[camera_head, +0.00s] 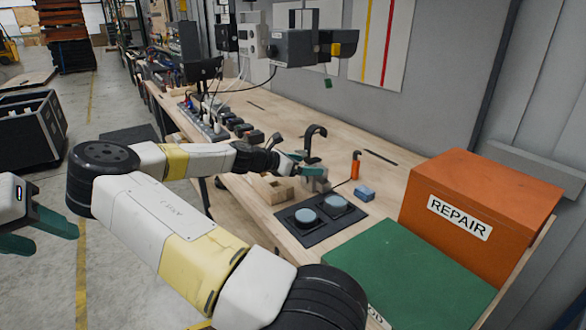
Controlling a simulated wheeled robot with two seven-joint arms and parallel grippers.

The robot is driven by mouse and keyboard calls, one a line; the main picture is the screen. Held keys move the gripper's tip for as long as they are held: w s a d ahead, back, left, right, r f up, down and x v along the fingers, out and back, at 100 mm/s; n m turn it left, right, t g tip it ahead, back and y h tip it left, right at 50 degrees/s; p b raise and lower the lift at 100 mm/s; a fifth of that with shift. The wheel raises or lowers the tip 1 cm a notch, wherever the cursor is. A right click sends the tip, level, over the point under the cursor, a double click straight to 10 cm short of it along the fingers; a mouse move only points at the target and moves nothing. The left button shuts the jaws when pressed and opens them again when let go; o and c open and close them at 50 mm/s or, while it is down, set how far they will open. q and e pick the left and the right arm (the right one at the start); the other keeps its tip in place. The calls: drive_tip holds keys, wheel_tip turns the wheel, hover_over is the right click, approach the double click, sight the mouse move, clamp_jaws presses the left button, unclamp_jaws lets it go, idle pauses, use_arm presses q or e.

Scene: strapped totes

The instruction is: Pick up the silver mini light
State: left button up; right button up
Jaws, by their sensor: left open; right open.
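I cannot clearly make out the silver mini light. A small grey block-like object (318,184) on the workbench, just below and right of my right gripper's fingers, may be it. My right gripper (303,164) has green fingers and is open over the bench, close to that object. Whether it touches the object cannot be told. My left gripper (38,232) is open at the left edge, away from the bench, with its green fingers apart and nothing between them.
A wooden block (270,189), black mat (318,231) with two round grey discs, orange-handled item (355,166) and blue block (365,193) stand on the workbench (395,182). An orange REPAIR box (485,195) and green box (415,270) take up the right.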

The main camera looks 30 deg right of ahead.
sight(320, 165)
drive_tip(key=x, duration=0.7)
drive_tip(key=shift+w+d+f, duration=0.1)
drive_tip(key=shift+f, duration=0.2)
drive_tip(key=shift+r, duration=0.1)
clamp_jaws()
